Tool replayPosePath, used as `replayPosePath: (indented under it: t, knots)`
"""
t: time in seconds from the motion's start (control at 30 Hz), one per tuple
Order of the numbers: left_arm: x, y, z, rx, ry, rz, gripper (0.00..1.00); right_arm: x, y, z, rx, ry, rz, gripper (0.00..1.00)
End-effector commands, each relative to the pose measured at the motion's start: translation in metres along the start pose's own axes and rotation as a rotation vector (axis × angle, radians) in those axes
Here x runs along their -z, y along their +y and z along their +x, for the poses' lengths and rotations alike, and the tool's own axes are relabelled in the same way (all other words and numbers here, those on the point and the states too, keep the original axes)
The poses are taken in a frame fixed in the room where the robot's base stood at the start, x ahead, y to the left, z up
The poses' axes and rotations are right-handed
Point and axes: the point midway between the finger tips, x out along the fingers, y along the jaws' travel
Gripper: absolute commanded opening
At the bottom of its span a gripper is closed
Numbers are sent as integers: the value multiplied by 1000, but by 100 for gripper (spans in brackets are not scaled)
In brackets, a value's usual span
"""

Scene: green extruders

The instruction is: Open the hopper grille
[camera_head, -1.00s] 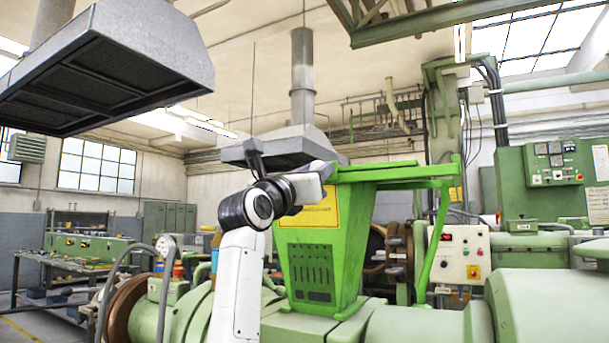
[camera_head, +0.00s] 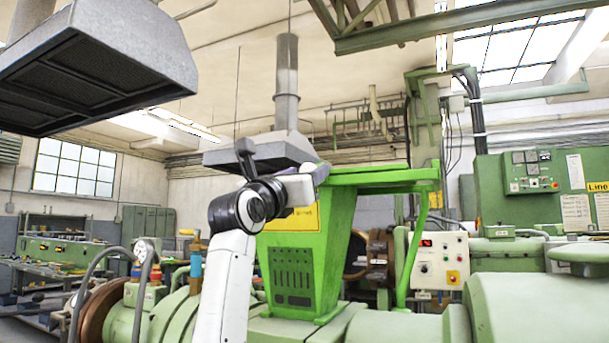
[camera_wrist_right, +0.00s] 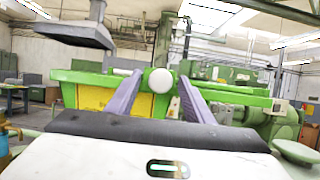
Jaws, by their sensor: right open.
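The green hopper (camera_head: 300,262) stands upright on the extruder, with a yellow label on its side and a wide green rim (camera_head: 385,175) on top. The top is seen edge-on, so I cannot make out the grille in the head view. My right gripper (camera_head: 322,172) is at the hopper's upper left rim, level with it; contact cannot be told. In the right wrist view the hopper (camera_wrist_right: 85,92) lies ahead. The two grey-purple fingers are apart, and a white round knob (camera_wrist_right: 160,80) shows between their tips. My left gripper is not in view.
A grey extraction hood (camera_head: 262,150) hangs behind the hopper, and a larger one (camera_head: 95,70) hangs at upper left. A control box (camera_head: 440,260) stands right of the hopper. Green extruder barrels (camera_head: 530,305) fill the foreground. Open air lies above the hopper rim.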

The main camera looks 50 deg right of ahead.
Motion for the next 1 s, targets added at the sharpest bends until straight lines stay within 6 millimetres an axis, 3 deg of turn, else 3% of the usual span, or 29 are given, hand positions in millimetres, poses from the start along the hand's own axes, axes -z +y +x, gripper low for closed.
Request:
replayPosePath:
  t: [0.17,0.6,0.77,1.0]
  knots:
    - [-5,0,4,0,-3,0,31,1,1,-12,-2,-2,0,47]
    - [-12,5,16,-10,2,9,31,2,1,-91,-3,0,1,47]
    - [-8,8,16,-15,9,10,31,1,1,-102,-1,1,1,47]
    - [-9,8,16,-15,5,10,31,0,0,-103,-1,0,0,47]
